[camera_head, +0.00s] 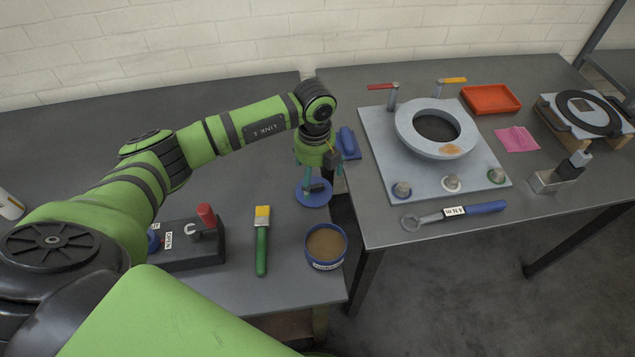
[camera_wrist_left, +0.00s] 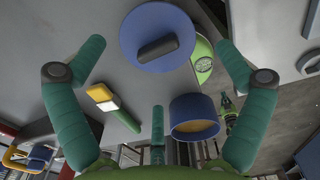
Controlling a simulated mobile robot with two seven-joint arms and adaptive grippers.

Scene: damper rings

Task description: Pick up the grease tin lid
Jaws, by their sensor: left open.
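The grease tin lid (camera_head: 312,201), a blue disc with a dark bar handle on top, lies on the left table near its right edge. In the left wrist view the lid (camera_wrist_left: 136,45) shows whole, handle up. My left gripper (camera_head: 319,182) is above the lid, fingers pointing down. In the wrist view the open left gripper (camera_wrist_left: 160,50) has its fingers spread on either side of the lid, with nothing between them. The open blue grease tin (camera_head: 326,262) with brown grease stands in front of the lid; it also shows in the wrist view (camera_wrist_left: 193,108).
A green brush (camera_head: 262,245) and a dark box with a red lever (camera_head: 195,245) stand left of the tin. A gap separates the right table, which holds a plate with a grey ring (camera_head: 405,135), a blue-handled wrench (camera_head: 470,211) and a red tray (camera_head: 490,99).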

